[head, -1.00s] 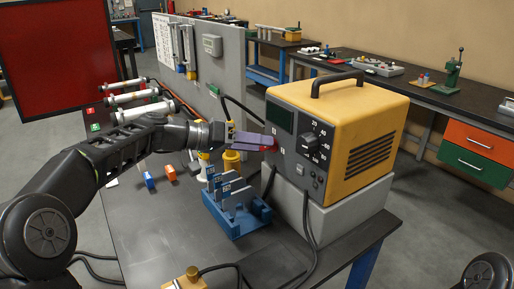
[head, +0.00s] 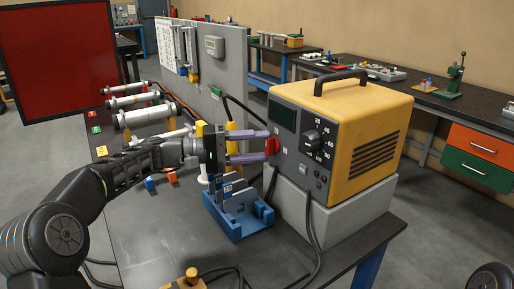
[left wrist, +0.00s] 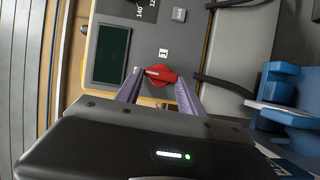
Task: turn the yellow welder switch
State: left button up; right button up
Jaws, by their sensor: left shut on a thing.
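The yellow welder (head: 345,130) stands on a grey block on the bench, with a dark front panel. Its switch is a red knob (head: 272,146) low on the panel's left side; in the left wrist view the red knob (left wrist: 161,76) shows with a pale mark on its handle. My left gripper (head: 267,146) is shut on the red knob, with one purple finger above it and one below. In the left wrist view the fingers (left wrist: 158,92) flank the knob. My right gripper is not in view.
A black dial (head: 313,139) sits right of the switch. A blue rack (head: 237,228) with grey plates stands just below my left gripper. Black cables hang down the welder's front. White cylinders (head: 147,115) lie at the back left. The bench's front middle is fairly clear.

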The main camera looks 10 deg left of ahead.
pick_arm(q)
jog(key=shift+f+n, duration=0.15)
jog(key=shift+n, duration=0.25)
jog(key=o, duration=1.4)
jog(key=shift+c, duration=0.2)
jog(key=b+v, duration=0.1)
jog(key=v, duration=0.6)
jog(key=shift+a, duration=0.4)
jog(key=shift+s, duration=0.15)
jog(key=shift+f, duration=0.1)
